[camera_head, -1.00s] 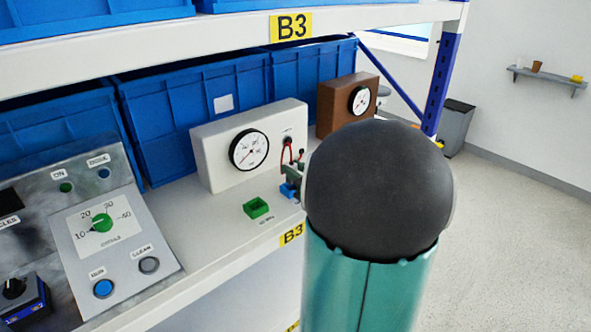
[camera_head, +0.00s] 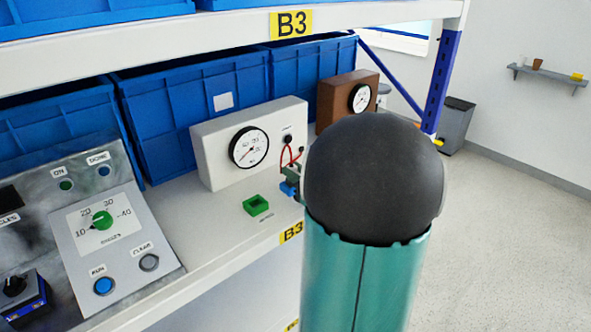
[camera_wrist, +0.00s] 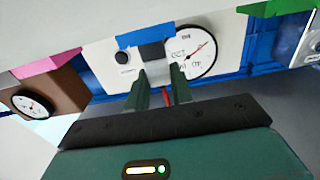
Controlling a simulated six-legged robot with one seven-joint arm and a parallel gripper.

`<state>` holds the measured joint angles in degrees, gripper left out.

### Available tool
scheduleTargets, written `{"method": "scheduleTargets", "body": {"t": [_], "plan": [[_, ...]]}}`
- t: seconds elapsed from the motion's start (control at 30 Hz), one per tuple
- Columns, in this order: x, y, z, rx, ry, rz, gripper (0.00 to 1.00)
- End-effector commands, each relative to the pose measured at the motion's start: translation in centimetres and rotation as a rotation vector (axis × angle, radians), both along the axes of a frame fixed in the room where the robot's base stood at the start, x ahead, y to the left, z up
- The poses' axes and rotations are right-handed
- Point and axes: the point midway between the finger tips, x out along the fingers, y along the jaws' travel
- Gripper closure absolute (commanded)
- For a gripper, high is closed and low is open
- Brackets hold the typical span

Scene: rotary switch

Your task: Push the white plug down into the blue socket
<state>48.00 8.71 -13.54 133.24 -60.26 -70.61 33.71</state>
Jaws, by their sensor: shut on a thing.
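The blue socket (camera_head: 288,188) sits near the shelf's front edge, to the right of the green socket (camera_head: 256,205). My gripper (camera_head: 291,174) is at the blue socket, mostly behind my dark arm joint. In the wrist view my green fingers (camera_wrist: 158,86) are shut on the white plug (camera_wrist: 158,70), a pale piece with a dark block beyond it. The blue socket (camera_wrist: 146,36) shows just past that block. The plug is hidden in the head view. I cannot tell how deep it sits.
A white meter box (camera_head: 250,143) with a dial stands behind the sockets, with red leads (camera_head: 286,154) running toward my gripper. A brown meter box (camera_head: 345,97) stands farther right. A control panel (camera_head: 103,230) fills the left. Blue bins (camera_head: 190,105) line the back.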

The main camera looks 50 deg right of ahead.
Motion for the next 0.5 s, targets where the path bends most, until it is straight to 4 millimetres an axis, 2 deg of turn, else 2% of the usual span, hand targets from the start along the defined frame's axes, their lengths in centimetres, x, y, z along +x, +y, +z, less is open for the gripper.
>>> {"method": "scheduleTargets", "body": {"t": [0.5], "plan": [[0.0,0.0,-1.2,0.001,0.001,0.0,1.0]]}}
